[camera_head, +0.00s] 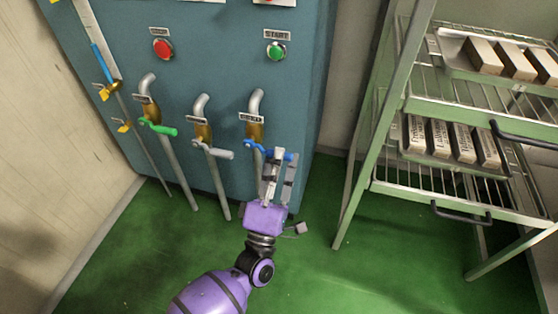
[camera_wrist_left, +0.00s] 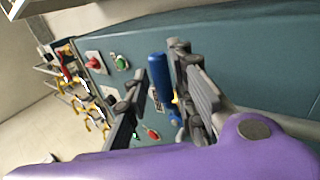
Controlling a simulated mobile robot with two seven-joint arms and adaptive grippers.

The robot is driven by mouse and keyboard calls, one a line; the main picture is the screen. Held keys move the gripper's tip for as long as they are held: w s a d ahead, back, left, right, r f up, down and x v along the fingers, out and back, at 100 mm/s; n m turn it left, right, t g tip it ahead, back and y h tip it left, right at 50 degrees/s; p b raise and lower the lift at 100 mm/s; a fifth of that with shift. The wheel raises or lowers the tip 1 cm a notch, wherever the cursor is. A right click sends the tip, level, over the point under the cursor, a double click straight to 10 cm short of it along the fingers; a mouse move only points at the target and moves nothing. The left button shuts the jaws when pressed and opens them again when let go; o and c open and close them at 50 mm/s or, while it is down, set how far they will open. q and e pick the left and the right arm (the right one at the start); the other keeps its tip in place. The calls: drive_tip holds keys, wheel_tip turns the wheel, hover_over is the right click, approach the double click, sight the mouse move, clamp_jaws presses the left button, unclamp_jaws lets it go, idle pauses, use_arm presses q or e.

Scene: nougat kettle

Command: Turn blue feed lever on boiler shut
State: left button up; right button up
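The blue feed lever (camera_head: 256,147) sits on a brass valve on the rightmost pipe of the teal boiler (camera_head: 230,90), its handle pointing right. In the left wrist view the blue handle (camera_wrist_left: 159,78) lies between the two fingers, with a visible gap to the left finger. My left gripper (camera_head: 280,158) is at the handle's free end, fingers apart and around it. Whether a finger touches the handle cannot be told. The fingers hide part of the handle's end in the head view. My right gripper is in neither view.
A green lever (camera_head: 158,127) and a grey lever (camera_head: 213,150) sit on pipes to the left. Red stop (camera_head: 162,49) and green start (camera_head: 276,51) buttons are above. A green rack (camera_head: 400,110) with trays stands right.

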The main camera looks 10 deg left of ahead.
use_arm(q)
drive_tip(key=v, duration=1.2)
drive_tip(key=shift+s, duration=0.15)
